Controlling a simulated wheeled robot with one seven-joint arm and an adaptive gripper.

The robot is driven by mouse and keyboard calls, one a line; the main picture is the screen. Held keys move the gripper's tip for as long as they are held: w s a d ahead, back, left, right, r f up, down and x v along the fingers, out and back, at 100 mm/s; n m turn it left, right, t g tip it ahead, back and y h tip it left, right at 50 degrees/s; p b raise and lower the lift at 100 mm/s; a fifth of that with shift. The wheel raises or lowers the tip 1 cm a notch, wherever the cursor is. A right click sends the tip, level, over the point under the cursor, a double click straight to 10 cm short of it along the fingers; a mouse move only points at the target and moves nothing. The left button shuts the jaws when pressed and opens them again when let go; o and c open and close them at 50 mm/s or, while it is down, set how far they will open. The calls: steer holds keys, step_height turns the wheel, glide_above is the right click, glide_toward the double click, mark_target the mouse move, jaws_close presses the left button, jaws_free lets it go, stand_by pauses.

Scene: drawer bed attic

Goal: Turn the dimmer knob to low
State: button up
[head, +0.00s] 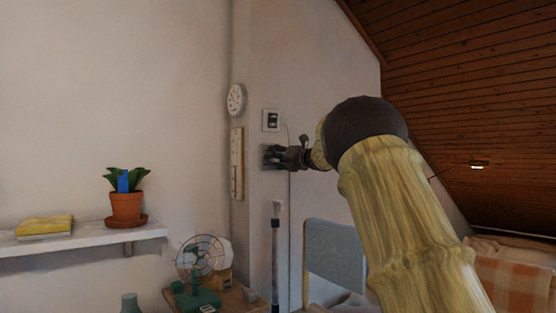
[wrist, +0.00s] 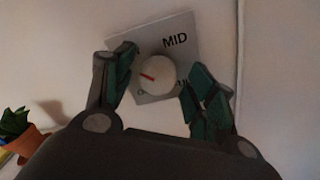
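The dimmer plate (wrist: 182,27) is a pale square on the wall and appears tilted in the wrist view. Its round whitish knob (wrist: 157,73) has a red mark on its left side, pointing left and slightly up. "MID" is printed at the upper right; other lettering below is partly covered, and I cannot read a low label. My gripper (wrist: 161,64) is open, with one green-padded finger on each side of the knob and visible gaps between. In the head view my gripper (head: 272,156) is at the wall and hides the dimmer.
A white plate with a dark centre (head: 271,120) is just above my gripper. A round clock (head: 236,99) and a narrow wall panel (head: 237,164) are left of it. A fan (head: 202,270), a shelf (head: 90,240) and a potted plant (head: 126,207) are lower left.

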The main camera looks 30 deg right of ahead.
steer(key=shift+s, duration=0.15)
steer(key=s+d, duration=0.1)
steer(key=s, duration=1)
steer(key=shift+s+d, duration=0.3)
steer(key=shift+d, duration=0.1)
